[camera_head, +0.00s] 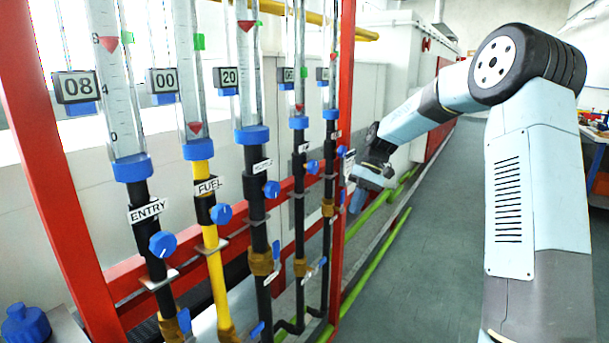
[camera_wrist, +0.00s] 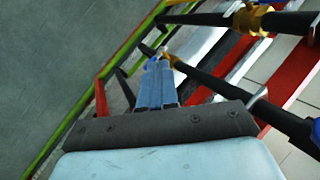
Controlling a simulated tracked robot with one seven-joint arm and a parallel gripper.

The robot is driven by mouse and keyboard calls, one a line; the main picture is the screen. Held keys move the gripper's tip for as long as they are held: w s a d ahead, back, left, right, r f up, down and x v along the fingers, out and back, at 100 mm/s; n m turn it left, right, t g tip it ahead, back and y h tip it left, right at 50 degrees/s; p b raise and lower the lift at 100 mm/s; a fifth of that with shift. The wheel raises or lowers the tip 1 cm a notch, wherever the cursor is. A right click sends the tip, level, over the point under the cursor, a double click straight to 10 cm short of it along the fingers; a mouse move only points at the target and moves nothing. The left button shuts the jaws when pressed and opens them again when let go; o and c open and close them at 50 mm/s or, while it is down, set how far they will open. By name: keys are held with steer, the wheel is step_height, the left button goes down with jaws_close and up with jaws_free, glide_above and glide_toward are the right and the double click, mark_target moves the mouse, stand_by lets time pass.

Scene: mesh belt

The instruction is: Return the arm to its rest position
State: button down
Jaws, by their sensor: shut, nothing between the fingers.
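My light-blue arm reaches in from the right side of the head view and bends down toward the flowmeter rack. My gripper (camera_head: 357,202) points downward just to the right of the rack's right red post (camera_head: 340,150). In the wrist view my gripper (camera_wrist: 157,68) shows as two blue fingers close together, shut and empty. Beyond its tips are black pipes (camera_wrist: 215,88) with a brass fitting (camera_wrist: 254,20). I cannot tell from these views how far the tips are from the pipes.
Several flowmeter tubes stand in the rack, with blue knobs (camera_head: 162,244) and labels such as FUEL (camera_head: 207,187). Green pipes (camera_head: 375,262) run low along the floor. The grey floor (camera_head: 430,260) to the right is clear. A blue bench (camera_head: 597,150) stands at the far right.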

steer(key=s+d+r+m+t+h, duration=0.1)
steer(key=s+d+r+t+h, duration=0.1)
steer(key=s+r, duration=0.55)
steer(key=s+d+r+m+t+h, duration=0.15)
steer(key=s+r, duration=0.35)
steer(key=s, duration=0.6)
steer(key=s+d+m+t, duration=0.1)
steer(key=s+d+t, duration=0.1)
steer(key=s, duration=0.7)
steer(key=s+d+m+t, duration=0.2)
steer(key=s+t, duration=0.1)
steer(key=s, duration=0.6)
steer(key=shift+s+d+r+h, duration=0.15)
steer(key=shift+d+r+h, duration=0.1)
steer(key=shift+d+h, duration=0.2)
steer(key=shift+a+t, duration=0.1)
steer(key=shift+t, duration=0.15)
